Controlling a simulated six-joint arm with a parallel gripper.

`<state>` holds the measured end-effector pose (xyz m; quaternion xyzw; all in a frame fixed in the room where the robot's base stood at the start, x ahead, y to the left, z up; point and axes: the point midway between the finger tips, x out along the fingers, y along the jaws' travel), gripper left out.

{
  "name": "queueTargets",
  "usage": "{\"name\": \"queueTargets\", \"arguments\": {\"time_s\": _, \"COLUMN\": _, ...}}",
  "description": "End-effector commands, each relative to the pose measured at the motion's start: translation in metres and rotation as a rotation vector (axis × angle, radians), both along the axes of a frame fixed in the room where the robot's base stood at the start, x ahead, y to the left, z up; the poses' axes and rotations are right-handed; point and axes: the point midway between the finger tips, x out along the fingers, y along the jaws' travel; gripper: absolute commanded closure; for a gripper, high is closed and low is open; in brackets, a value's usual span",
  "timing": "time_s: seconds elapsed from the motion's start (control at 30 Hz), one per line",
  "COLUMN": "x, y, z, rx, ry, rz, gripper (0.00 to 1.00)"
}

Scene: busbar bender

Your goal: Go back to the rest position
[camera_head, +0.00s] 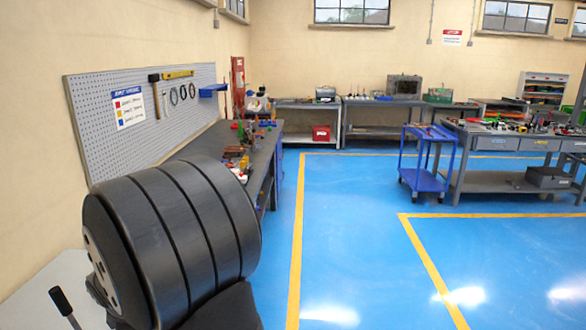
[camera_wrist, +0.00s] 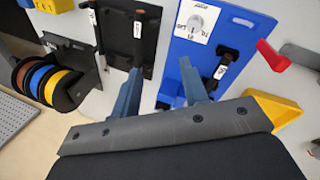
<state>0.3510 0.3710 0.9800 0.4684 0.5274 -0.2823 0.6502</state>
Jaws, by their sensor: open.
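My gripper (camera_wrist: 162,72) shows in the wrist view with its two blue-grey fingers apart. Nothing is visible between them. Beyond the fingertips are a black plate (camera_wrist: 122,35) with a dark handle and a blue panel (camera_wrist: 232,42) with a white dial label and a black switch or lever. The fingers overlap both in the picture; I cannot tell how near they are. My gripper does not show in the head view.
The wrist view also shows cable spools (camera_wrist: 45,82), a red handle (camera_wrist: 272,56) and a yellow bin (camera_wrist: 277,108). In the head view, a workbench (camera_head: 262,160) runs below a pegboard (camera_head: 90,120). A blue cart (camera_head: 425,182) stands right; the blue floor (camera_head: 350,230) between is clear.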

Motion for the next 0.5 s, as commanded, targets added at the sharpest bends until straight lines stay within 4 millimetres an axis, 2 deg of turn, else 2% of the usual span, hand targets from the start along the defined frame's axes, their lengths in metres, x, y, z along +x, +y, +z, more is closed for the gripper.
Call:
{"name": "queueTargets", "arguments": {"time_s": 0.2, "x": 0.028, "y": -0.028, "z": -0.016, "rx": -0.002, "ry": 0.004, "rz": -0.169, "gripper": 0.59}}
{"name": "queueTargets", "arguments": {"time_s": 0.5, "x": 0.045, "y": -0.047, "z": -0.027, "rx": 0.0, "ry": 0.002, "rz": -0.289, "gripper": 0.59}}
